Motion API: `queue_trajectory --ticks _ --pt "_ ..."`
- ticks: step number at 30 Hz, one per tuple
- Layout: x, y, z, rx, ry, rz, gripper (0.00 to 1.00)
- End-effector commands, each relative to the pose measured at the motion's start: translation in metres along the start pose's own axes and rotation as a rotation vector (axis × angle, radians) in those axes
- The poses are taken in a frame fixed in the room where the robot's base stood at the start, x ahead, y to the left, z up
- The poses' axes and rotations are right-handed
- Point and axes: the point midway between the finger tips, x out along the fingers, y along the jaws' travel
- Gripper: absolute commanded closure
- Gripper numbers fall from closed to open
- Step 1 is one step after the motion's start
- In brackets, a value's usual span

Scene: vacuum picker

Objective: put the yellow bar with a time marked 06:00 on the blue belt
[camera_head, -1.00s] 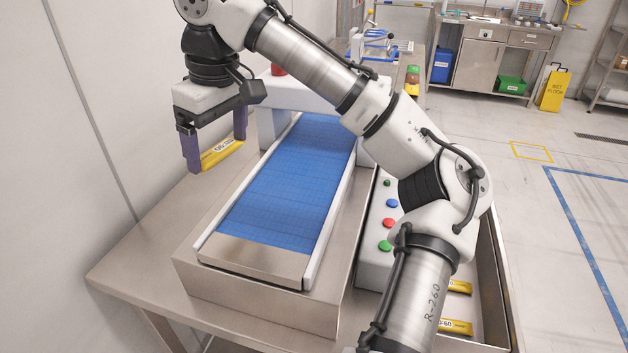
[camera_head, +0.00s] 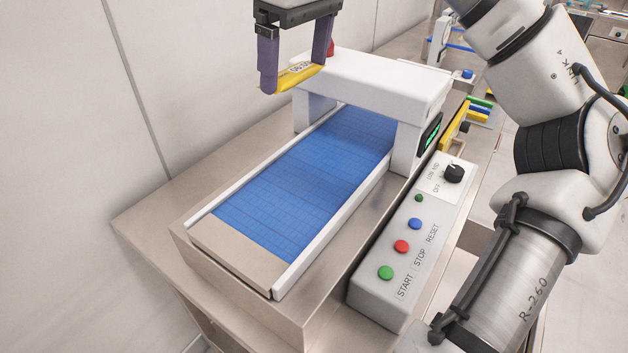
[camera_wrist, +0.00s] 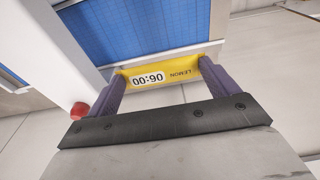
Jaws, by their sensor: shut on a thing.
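A yellow bar (camera_head: 298,76) is held between the two purple fingers of my gripper (camera_head: 295,75) at the top of the head view. In the wrist view the bar (camera_wrist: 162,74) shows the label "06:00" and the word "LEMON", upside down, and my gripper's fingers (camera_wrist: 168,82) close on its two ends. The blue belt (camera_head: 300,185) runs between pale rails under a white arch, and its surface in view is bare. The belt also shows in the wrist view (camera_wrist: 140,28). In the head view the bar appears in front of the arch's left end, above the table.
The white arch (camera_head: 375,78) spans the belt's far part. A control box (camera_head: 400,275) with START, STOP and RESET buttons stands to the right of the belt. A red object (camera_wrist: 79,110) shows near the arch. A wall (camera_head: 70,100) is close on the left.

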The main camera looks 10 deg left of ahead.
Motion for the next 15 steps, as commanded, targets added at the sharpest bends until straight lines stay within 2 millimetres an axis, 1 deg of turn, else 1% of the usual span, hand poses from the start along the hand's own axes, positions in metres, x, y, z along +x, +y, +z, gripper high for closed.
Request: queue_trajectory --ticks 2,5,15 --pt "0.011 -0.001 0.002 -0.003 -0.001 -0.005 0.36" --pt "0.034 -0.001 0.005 -0.005 0.000 -0.007 0.36" --pt "0.116 -0.001 0.018 -0.003 0.001 -0.006 0.36"
